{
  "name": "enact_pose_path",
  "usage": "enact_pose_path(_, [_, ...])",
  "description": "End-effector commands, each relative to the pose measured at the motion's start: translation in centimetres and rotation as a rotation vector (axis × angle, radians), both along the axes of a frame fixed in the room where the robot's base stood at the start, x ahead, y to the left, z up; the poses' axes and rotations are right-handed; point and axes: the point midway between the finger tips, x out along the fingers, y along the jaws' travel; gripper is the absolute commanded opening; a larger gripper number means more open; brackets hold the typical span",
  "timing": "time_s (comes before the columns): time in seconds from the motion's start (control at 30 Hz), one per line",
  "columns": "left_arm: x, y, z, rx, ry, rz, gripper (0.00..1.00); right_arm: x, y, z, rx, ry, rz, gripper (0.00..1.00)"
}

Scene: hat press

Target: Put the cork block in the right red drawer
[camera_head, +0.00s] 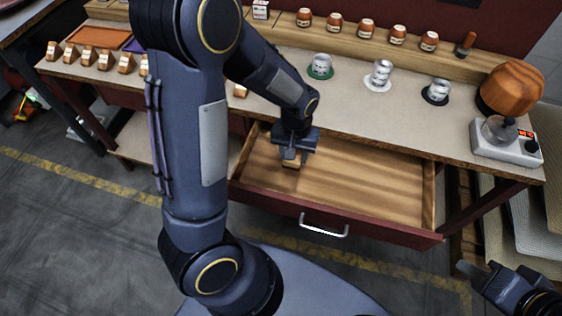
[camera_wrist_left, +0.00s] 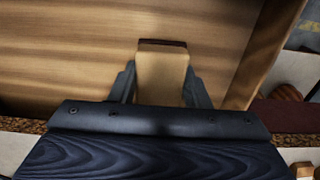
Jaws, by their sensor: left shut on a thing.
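The cork block (camera_head: 291,163) is a small tan block with a dark end. It sits between the fingers of my left gripper (camera_head: 293,155), inside the outline of the open red drawer (camera_head: 365,185). In the left wrist view the block (camera_wrist_left: 162,75) is gripped from both sides, with the wooden drawer floor (camera_wrist_left: 70,60) behind it. I cannot tell whether the block touches the floor. The drawer is pulled out, with a red front and a silver handle (camera_head: 324,226); its visible floor is otherwise bare. My right gripper (camera_head: 490,272) is open and empty at the lower right.
The bench top (camera_head: 360,120) above the drawer holds several metal cylinders on coloured discs and a small press with a wooden dome (camera_head: 512,88) at right. Several wooden blocks (camera_head: 105,60) stand at the far left. The drawer's right side is clear.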

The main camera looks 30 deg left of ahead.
Motion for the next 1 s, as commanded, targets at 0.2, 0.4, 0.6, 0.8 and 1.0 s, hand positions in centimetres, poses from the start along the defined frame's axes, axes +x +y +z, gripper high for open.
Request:
enact_pose_path(0.2, [0.1,2.9,-3.9,0.001,0.005,0.001,0.25,0.0,0.0,-0.3,0.0,0.0,0.0,0.2])
enact_pose_path(0.4, [0.3,3.8,-5.0,0.0,0.002,-0.002,0.25,0.0,0.0,-0.3,0.0,0.0,0.0,0.2])
enact_pose_path(0.6, [0.3,4.2,-7.5,0.001,0.006,-0.003,0.25,0.0,0.0,-0.6,0.0,0.0,0.0,0.2])
enact_pose_path(0.8, [0.4,4.2,-8.4,0.0,0.0,-0.003,0.25,0.0,0.0,-0.6,0.0,0.0,0.0,0.2])
enact_pose_path(1.0, [0.4,4.2,-8.7,0.0,0.001,-0.003,0.25,0.0,0.0,-0.9,0.0,0.0,0.0,0.2])
